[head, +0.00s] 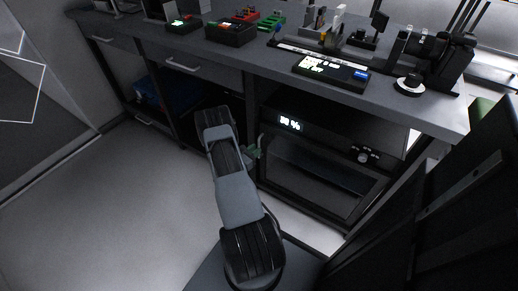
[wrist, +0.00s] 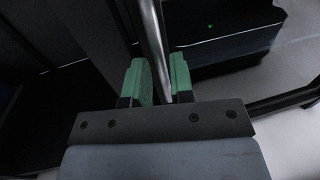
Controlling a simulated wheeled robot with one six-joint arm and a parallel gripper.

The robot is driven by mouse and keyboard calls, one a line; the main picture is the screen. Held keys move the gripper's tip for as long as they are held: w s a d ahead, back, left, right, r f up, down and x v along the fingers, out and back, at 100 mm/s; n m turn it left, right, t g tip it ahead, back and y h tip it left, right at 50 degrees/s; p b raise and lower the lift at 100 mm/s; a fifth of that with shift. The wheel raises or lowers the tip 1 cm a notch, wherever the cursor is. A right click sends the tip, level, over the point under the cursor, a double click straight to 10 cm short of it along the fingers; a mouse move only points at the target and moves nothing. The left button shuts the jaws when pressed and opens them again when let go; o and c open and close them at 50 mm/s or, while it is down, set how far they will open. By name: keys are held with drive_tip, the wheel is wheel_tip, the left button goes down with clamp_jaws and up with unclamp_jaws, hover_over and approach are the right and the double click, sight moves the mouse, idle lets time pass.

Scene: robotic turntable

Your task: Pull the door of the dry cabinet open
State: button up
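The dry cabinet (head: 330,129) stands under the bench, with a lit percent display on its upper front. Its dark glass door (head: 315,185) is below the display and looks closed in the head view. A slim upright metal handle (wrist: 153,35) is at the door's left side. My gripper (head: 253,152) is at this handle; its green fingers (wrist: 161,82) stand close on either side of the bar and appear closed on it in the wrist view. The lower end of the bar is between the fingers. Finger contact is partly hidden in the head view.
The bench top (head: 235,62) above carries trays, small tools, a lit panel (head: 330,72) and a camera (head: 425,45). A large dark panel (head: 450,210) stands at the right, near the cabinet. An open bay lies left of it. The floor (head: 100,220) at left is clear.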

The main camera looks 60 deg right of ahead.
drive_tip(key=shift+x, duration=1.45)
clamp_jaws()
